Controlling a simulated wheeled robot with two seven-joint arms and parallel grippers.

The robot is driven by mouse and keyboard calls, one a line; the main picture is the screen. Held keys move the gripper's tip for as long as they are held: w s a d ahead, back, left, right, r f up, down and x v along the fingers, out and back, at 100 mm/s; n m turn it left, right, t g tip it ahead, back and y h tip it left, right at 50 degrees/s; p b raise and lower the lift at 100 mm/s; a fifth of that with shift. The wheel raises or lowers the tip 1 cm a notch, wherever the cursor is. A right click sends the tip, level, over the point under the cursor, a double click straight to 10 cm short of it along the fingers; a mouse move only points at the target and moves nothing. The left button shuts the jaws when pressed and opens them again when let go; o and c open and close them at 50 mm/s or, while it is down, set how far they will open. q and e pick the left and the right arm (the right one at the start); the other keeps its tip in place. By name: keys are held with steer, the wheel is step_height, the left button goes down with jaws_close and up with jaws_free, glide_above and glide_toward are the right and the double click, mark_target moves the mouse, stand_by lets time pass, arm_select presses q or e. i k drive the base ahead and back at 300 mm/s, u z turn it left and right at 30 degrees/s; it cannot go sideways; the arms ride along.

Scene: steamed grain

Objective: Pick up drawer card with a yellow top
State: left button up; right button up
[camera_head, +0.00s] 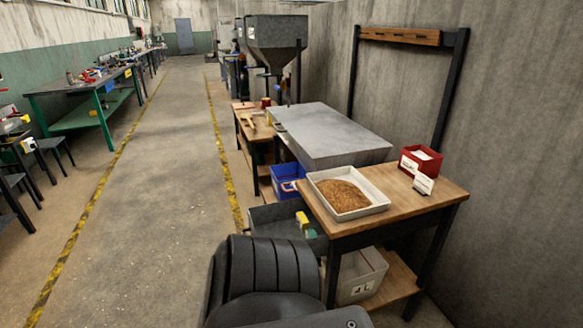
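A small card with a yellow top (302,217) shows at the grey open drawer or bin (268,216) beside the near wooden table. It looks upright or slightly tilted, with a greenish part below it; I cannot tell whether it is in the drawer or fixed to its edge. Neither of my grippers can be made out. A dark ribbed part of my own body fills the bottom middle and hides part of the drawer's near side.
The near table (405,207) holds a white tray of grain (322,181), a red box (421,163) and a white card (424,183). A blue bin (287,181) stands behind the drawer, a whitish bin (361,276) on the lower shelf. The aisle (160,190) is clear.

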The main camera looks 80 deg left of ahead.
mark_target(304, 223)
steer(key=u, duration=1)
steer(key=i, duration=1)
steer(key=u, duration=1.3)
steer(key=i, duration=0.15)
steer(key=u, duration=0.1)
